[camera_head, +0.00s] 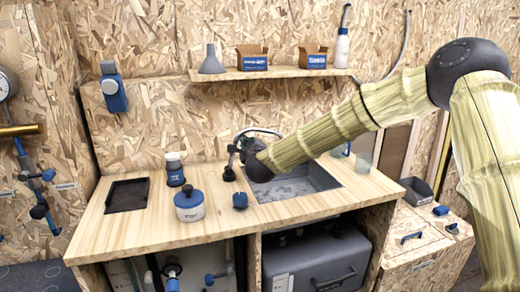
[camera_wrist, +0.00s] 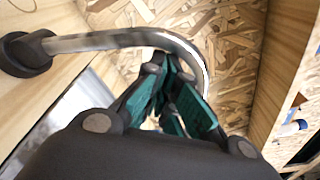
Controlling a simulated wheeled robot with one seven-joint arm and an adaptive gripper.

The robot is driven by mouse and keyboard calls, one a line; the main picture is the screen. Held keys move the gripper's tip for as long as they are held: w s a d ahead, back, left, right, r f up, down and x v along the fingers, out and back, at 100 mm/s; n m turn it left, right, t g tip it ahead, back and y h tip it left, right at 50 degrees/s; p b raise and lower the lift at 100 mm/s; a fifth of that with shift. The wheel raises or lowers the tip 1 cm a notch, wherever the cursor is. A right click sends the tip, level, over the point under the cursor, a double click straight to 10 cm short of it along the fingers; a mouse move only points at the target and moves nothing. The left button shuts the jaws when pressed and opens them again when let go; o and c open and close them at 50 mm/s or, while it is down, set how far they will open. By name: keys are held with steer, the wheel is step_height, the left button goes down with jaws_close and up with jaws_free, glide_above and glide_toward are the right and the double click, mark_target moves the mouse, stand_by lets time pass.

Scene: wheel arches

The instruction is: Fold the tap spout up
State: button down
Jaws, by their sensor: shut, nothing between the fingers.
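The tap spout (camera_wrist: 110,40) is a curved metal tube in the wrist view. It runs from a round black base (camera_wrist: 25,55) at the left and bends down at the right, behind my gripper. My gripper (camera_wrist: 168,68) has teal finger pads, drawn together and empty, close by the spout's bend. I cannot tell whether the fingers touch the tube.
On the wooden counter (camera_head: 125,229) stand a white jar with a blue lid (camera_head: 189,205), a dark jar (camera_head: 175,170), a small blue knob (camera_head: 240,200) and a black tray (camera_head: 127,194). A clear cup (camera_head: 363,162) is right of the sink. A shelf (camera_head: 275,73) is above.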

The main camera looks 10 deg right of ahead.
mark_target(239, 139)
steer(key=shift+s+a+r+n, duration=0.15)
steer(key=shift+a+r+n, duration=0.25)
steer(key=shift+a+n, duration=0.35)
steer(key=shift+s+a+r+n, duration=0.15)
steer(key=shift+a+r+n, duration=0.2)
steer(key=shift+a+n, duration=0.4)
